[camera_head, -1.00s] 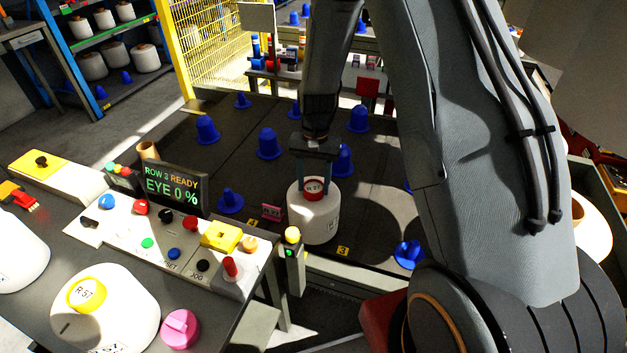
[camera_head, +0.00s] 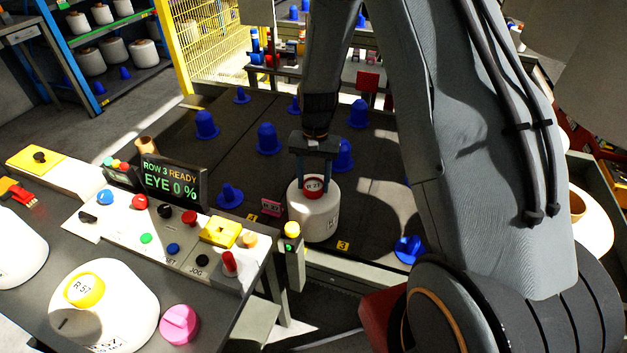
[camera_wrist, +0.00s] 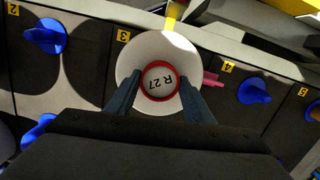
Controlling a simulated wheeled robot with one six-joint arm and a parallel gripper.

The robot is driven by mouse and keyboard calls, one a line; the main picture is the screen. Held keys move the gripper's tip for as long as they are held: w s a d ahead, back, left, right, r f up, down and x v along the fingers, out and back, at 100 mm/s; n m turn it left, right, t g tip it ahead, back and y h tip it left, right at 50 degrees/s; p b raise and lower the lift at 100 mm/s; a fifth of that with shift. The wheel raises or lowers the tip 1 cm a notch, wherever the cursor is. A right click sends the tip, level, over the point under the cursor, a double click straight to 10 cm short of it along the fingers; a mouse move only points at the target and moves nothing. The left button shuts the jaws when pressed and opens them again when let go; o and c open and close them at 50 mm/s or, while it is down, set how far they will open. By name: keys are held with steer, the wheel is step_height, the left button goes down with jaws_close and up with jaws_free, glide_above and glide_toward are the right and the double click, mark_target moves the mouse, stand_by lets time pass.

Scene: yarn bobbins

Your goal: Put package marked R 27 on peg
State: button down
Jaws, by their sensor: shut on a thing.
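The white package marked R 27 (camera_head: 318,218) stands upright on the dark peg board in row 3, near the board's front edge. Its red-ringed top with the label also shows in the wrist view (camera_wrist: 160,80). My gripper (camera_head: 314,180) points down from above, and its two fingers (camera_wrist: 160,92) are shut on the package at the red ring. Any peg under the package is hidden by it. A pink tag (camera_head: 271,208) stands just left of the package. Blue pegs stand around it, one (camera_head: 343,155) just behind my gripper and one (camera_head: 229,196) to the left.
A control console (camera_head: 180,235) with buttons and a display (camera_head: 172,183) reading "ROW 3 READY, EYE 0 %" borders the board at the front left. A white package marked R 57 (camera_head: 105,310) stands nearer. A post with a yellow top (camera_head: 292,250) rises close in front of the held package.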

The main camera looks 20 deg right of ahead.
steer(key=shift+f, duration=0.1)
steer(key=c, duration=0.8)
jaws_free()
steer(key=shift+o, duration=0.2)
steer(key=shift+w+d+r+b, duration=0.15)
steer(key=shift+r+b, duration=0.4)
steer(key=shift+r, duration=1.4)
steer(key=shift+w+d+r+b, duration=0.1)
steer(key=shift+w+r+b, duration=0.3)
steer(key=shift+r, duration=1.55)
steer(key=shift+s, duration=0.15)
steer(key=s+r+n+t, duration=0.1)
steer(key=s+r+n, duration=0.2)
steer(key=s, duration=0.6)
steer(key=s+r+n+t, duration=0.1)
steer(key=s+r+n, duration=0.1)
steer(key=s+r, duration=0.3)
steer(key=s, duration=0.4)
steer(key=shift+d+r+n+h, duration=0.15)
steer(key=shift+d+n+h, duration=0.15)
steer(key=shift+n, duration=0.1)
